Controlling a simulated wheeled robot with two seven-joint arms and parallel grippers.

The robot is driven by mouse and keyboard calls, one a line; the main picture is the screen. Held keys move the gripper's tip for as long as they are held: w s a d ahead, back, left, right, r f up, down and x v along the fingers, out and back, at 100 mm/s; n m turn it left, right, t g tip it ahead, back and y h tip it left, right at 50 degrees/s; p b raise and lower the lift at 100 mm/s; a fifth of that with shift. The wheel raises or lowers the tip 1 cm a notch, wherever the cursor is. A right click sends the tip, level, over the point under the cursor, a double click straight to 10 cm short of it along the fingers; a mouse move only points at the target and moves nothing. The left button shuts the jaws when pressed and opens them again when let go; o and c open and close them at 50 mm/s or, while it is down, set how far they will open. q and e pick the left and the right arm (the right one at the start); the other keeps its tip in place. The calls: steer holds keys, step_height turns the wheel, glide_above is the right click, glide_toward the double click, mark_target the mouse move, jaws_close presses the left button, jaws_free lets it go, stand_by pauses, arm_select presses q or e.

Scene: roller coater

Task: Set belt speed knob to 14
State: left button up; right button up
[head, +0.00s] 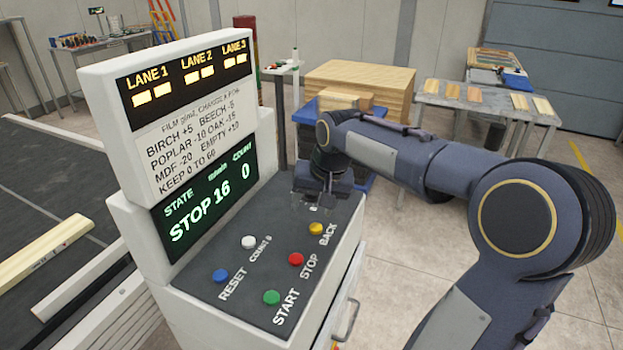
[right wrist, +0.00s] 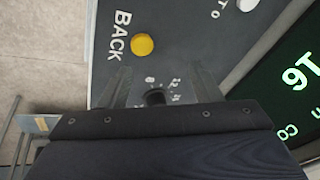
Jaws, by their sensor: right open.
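The belt speed knob (right wrist: 155,97) is a small dark dial with white numbers around part of it. It shows in the right wrist view at the near edge of my gripper body, which partly covers it. Its pointer cannot be read. My right gripper (head: 320,202) is open over the far end of the console's dark panel. In the right wrist view its fingers (right wrist: 160,82) stand apart on either side of the knob; contact cannot be told. In the head view the gripper hides the knob. The display (head: 205,210) reads STOP, 16 and count 0. My left gripper is out of view.
The panel also carries yellow BACK (head: 316,228), red STOP (head: 296,259), green START (head: 271,297), blue RESET (head: 220,275) and white COUNT 0 (head: 248,242) buttons. The upright sign (head: 190,125) rises behind the panel. A stack of wooden boards (head: 360,80) stands beyond the arm.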

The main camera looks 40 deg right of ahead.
steer(key=w+d+r+m+h, duration=0.25)
steer(key=w+d, duration=0.25)
steer(key=w, duration=0.3)
steer(key=shift+n+g+h, duration=0.25)
steer(key=shift+g+h, duration=0.15)
steer(key=shift+h, duration=0.15)
steer(key=p+x, duration=0.1)
steer(key=x, duration=0.6)
steer(key=shift+w+d, duration=0.15)
steer(key=shift+c, duration=0.5)
steer(key=c, duration=0.9)
